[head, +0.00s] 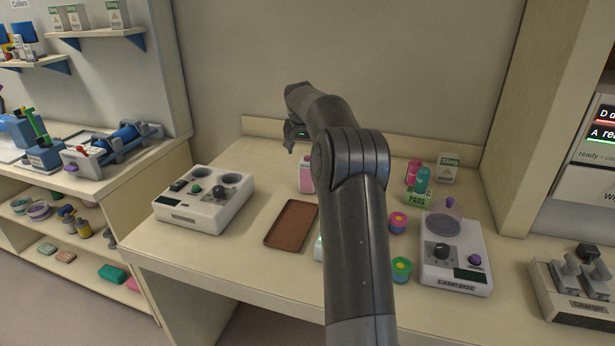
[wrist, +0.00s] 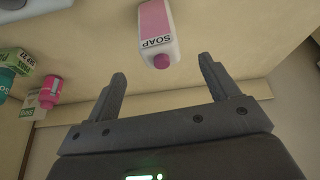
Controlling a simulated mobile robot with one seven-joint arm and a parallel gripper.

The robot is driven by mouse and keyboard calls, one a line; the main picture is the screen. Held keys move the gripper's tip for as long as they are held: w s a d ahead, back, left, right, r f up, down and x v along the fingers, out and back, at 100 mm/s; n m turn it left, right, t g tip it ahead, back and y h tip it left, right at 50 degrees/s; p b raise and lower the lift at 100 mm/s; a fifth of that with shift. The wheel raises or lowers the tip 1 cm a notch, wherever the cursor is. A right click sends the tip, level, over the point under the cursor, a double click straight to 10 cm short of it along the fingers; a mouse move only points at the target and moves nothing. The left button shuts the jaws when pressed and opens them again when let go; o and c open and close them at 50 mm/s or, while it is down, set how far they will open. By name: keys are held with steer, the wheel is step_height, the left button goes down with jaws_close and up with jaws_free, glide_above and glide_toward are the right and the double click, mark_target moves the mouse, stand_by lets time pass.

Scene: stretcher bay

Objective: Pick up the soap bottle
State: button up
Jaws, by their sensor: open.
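The soap bottle (wrist: 157,27) is white and pink with a pink cap and a "SOAP" label. In the wrist view it is at the top centre, beyond the fingertips and roughly in line with the gap between them. In the head view the bottle (head: 306,174) stands on the table, partly hidden behind my arm. My gripper (wrist: 161,76) is open and empty, its two dark fingers spread apart. In the head view my gripper (head: 297,138) is up near the back wall, above and behind the bottle; its fingertips are small there.
A brown tray (head: 291,225) lies in front of the bottle. A white device (head: 205,200) stands to the left. Pink and teal bottles (head: 422,180), a PADS box (head: 418,200), a Sling box (head: 449,168) and a lamp box (head: 455,262) are to the right. The back wall is close.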

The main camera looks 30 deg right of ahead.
steer(key=x, duration=0.9)
steer(key=shift+w+f, duration=0.15)
steer(key=shift+d, duration=0.15)
steer(key=shift+c, duration=0.2)
steer(key=c, duration=1.2)
